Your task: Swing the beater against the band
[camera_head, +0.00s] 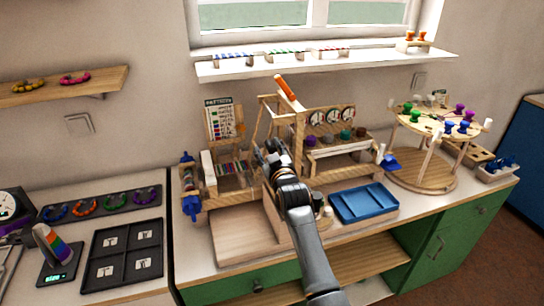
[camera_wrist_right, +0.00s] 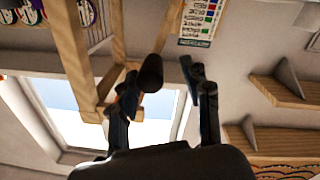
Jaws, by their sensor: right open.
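The loom is a light wooden stand in the middle of the counter. The band (camera_head: 232,168) is a strip of coloured beadwork on its left part. A wooden frame (camera_head: 262,118), which looks like the beater, stands upright to the right of the band, apart from it. The wooden frame also shows in the right wrist view (camera_wrist_right: 75,55). My right gripper (camera_head: 268,155) is open in front of the frame and hides its lower part. In the right wrist view, a dark-ended rod (camera_wrist_right: 151,72) shows by my fingers; I cannot tell whether they touch it. My left gripper is not in view.
A pattern card (camera_head: 222,118) stands behind the band. A blue tray (camera_head: 363,203) lies to the right, and a round wooden stand (camera_head: 420,182) with coloured knobs is farther right. A black compartment tray (camera_head: 122,254) lies at left. A white shelf (camera_head: 330,64) runs above.

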